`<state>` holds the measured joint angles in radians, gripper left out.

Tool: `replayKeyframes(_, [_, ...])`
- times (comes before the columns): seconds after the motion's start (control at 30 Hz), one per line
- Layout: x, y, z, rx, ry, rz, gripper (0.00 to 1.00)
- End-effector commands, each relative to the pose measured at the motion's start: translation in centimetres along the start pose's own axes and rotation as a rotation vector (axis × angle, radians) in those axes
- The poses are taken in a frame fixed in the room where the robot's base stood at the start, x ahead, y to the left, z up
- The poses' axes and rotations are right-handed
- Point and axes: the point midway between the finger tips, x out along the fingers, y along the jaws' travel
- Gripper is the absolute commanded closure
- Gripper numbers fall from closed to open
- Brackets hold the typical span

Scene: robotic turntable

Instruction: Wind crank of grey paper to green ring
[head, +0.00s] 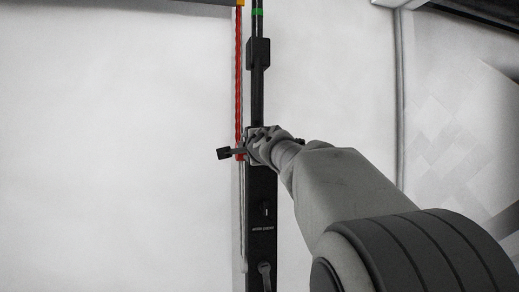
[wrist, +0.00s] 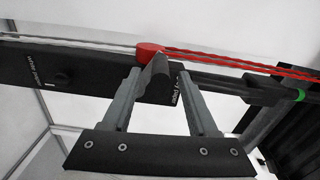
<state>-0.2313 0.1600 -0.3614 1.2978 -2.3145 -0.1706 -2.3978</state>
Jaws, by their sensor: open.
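A dark crank handle (head: 224,153) sticks out to the left of the tall black rail in the head view. In the wrist view the crank handle (wrist: 156,74) shows between my fingers, in front of the red cord's end (wrist: 149,49). My gripper (wrist: 160,80) is open, with a finger on each side of the handle and a visible gap to each. In the head view my gripper (head: 257,143) covers part of the rail there. The green ring (head: 257,12) is around the rail near the top; it also shows at the right of the wrist view (wrist: 300,95).
A dark slider block (head: 258,53) sits on the rail below the ring. A red cord (head: 239,75) runs along the rail's left side. A lower crank (head: 264,272) is at the bottom. Pale panels (head: 120,150) flank the rail. A small label is partly hidden by my finger.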

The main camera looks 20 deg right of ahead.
Motion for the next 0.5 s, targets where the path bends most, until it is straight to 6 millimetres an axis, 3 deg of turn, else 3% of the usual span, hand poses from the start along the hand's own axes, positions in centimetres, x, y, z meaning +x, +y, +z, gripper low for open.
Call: replayKeyframes(0.5, [-8.7, -0.3, -0.1, 0.001, -0.001, 0.0, 0.41])
